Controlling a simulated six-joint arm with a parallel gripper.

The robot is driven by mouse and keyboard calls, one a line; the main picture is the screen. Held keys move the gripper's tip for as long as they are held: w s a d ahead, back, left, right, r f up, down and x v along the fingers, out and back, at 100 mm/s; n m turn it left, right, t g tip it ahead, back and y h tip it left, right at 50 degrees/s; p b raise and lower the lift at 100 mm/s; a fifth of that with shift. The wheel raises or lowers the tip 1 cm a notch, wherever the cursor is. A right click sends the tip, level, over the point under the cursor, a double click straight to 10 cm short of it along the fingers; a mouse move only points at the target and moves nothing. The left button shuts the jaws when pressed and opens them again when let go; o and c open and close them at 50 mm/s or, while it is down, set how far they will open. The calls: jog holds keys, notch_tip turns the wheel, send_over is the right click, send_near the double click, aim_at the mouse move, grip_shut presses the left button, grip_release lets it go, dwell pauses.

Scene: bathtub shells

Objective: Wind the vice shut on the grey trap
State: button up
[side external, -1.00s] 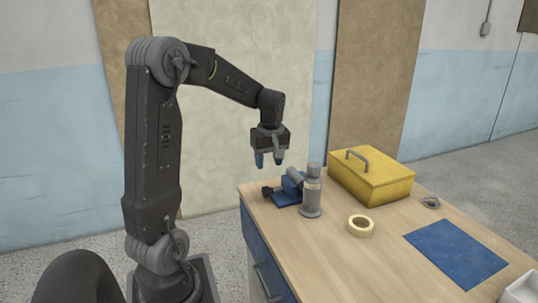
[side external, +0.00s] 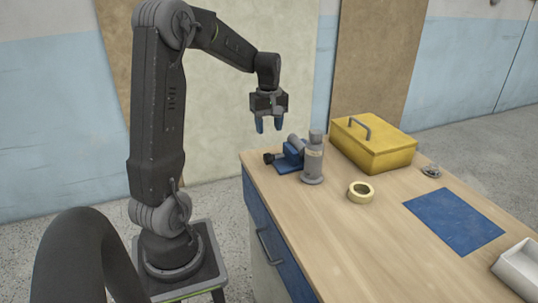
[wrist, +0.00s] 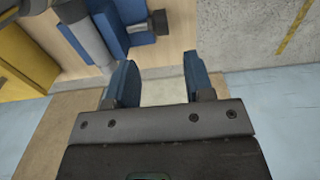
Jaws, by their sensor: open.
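The blue vice (side external: 290,158) sits near the left corner of the bench, its dark screw end (side external: 269,157) pointing left. The grey trap (side external: 312,162) stands upright beside it, and its side pipe (side external: 297,143) reaches to the vice jaws. Whether the jaws touch the pipe I cannot tell. My gripper (side external: 269,128) is open and empty, pointing down above the screw end. In the wrist view, my blue fingers (wrist: 158,70) are apart with nothing between them. The vice (wrist: 110,18), its screw end (wrist: 158,22) and part of the trap (wrist: 82,28) lie beyond them.
A yellow toolbox (side external: 372,145) stands behind the trap. A tape roll (side external: 361,191), a blue mat (side external: 454,220), a small metal part (side external: 431,171) and a white tray (side external: 518,267) lie to the right. The bench front (side external: 285,225) is clear.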

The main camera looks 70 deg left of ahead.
aim_at(268, 155)
notch_tip(268, 155, down, 11)
jog(key=shift+f, duration=0.2)
dwell(0.3)
jog(key=shift+s, duration=0.15)
jog(key=c, duration=0.7)
